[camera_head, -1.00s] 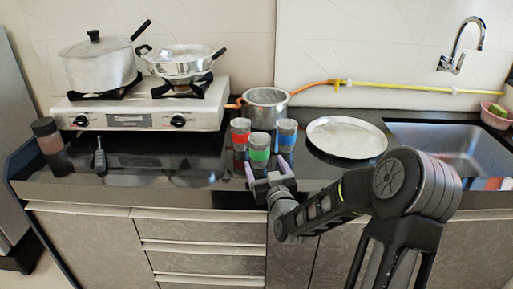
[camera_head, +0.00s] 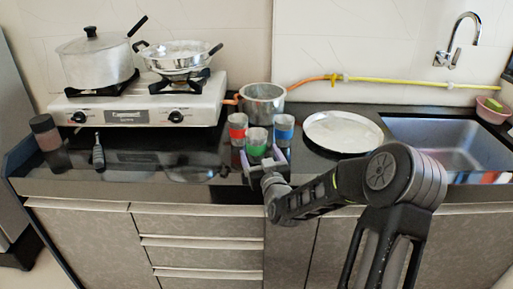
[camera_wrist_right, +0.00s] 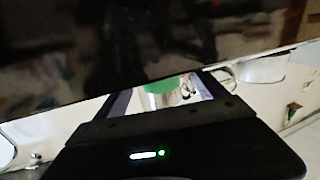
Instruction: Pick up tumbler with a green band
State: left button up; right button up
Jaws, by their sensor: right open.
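The tumbler with a green band (camera_head: 257,135) stands upright on the dark counter, in front of a red-banded tumbler (camera_head: 238,127) and a blue-banded tumbler (camera_head: 284,127). My right gripper (camera_head: 261,152) is open at its near side, one finger left and one right of its lower part. I cannot tell how deep it sits between the fingers. In the right wrist view its green band (camera_wrist_right: 160,85) shows between the two fingers; much of it is hidden by the gripper body. My left gripper is not in view.
A metal pot (camera_head: 263,104) stands close behind the tumblers. A round metal plate (camera_head: 343,132) lies to the right, before the sink (camera_head: 445,145). A stove (camera_head: 140,108) with two pans, a dark jar (camera_head: 46,132) and a black-handled tool (camera_head: 98,152) are left.

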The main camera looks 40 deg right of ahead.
aim_at(259, 151)
jog(key=x, duration=0.4)
jog(key=shift+w+d, duration=0.1)
jog(key=shift+d, duration=0.05)
dwell(0.4)
jog(key=c, duration=1.5)
